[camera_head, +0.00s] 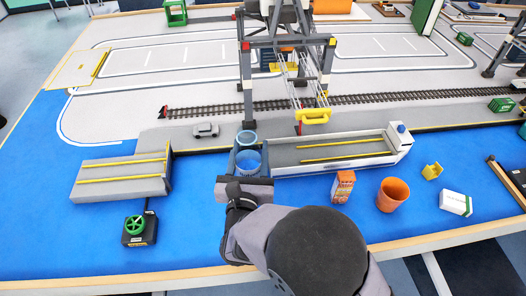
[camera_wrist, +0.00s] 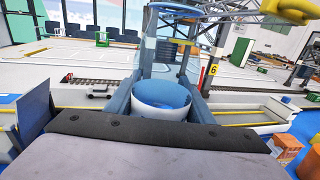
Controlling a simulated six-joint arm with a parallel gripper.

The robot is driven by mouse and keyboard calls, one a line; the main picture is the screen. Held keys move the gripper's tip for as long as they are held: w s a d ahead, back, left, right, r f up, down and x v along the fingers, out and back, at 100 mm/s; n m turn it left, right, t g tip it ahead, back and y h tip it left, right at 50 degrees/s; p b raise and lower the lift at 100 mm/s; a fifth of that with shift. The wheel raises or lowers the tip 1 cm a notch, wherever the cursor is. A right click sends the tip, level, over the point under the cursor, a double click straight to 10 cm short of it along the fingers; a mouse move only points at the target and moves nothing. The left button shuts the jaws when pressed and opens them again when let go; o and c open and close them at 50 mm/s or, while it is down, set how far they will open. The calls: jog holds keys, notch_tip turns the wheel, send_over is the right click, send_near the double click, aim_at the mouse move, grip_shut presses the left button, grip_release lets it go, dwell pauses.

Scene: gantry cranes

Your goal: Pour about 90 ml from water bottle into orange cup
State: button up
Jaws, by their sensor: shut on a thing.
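The water bottle, clear with a blue rim (camera_head: 246,137) and blue in its lower part, stands roughly upright between the fingers of my gripper (camera_head: 250,163). In the wrist view the bottle (camera_wrist: 163,98) shows a white and blue band low down, with clear wall and a blue rim above. My gripper (camera_wrist: 163,102) is shut on it, one finger on each side. The bottle's base is hidden, so I cannot tell whether it touches the table. The orange cup (camera_head: 393,194) stands upright on the blue table area, to the right of my gripper and apart from it.
An orange carton (camera_head: 343,186) stands just left of the cup. A yellow piece (camera_head: 432,171) and a white box (camera_head: 456,203) lie to its right. A grey platform (camera_head: 125,177) is left.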

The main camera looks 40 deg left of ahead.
jog(key=shift+r, duration=0.15)
notch_tip(320, 180, up, 26)
jog(key=w+d+m+t+h, duration=0.2)
jog(key=w+d+m+h, duration=0.3)
jog(key=d, duration=0.4)
jog(key=w+d+m+t+h, duration=0.1)
jog(key=w+d+m+h, duration=0.2)
jog(key=w+d+h, duration=0.5)
jog(key=d+m+g+h, duration=0.8)
jog(key=d+m+h, duration=0.3)
jog(key=d, duration=1.4)
notch_tip(320, 180, down, 32)
jog(key=n+h, duration=0.1)
jog(key=shift+s+b, duration=0.35)
jog(key=shift+r+n+p, duration=0.3)
jog(key=shift+n+p, duration=0.1)
jog(key=shift+p, duration=0.15)
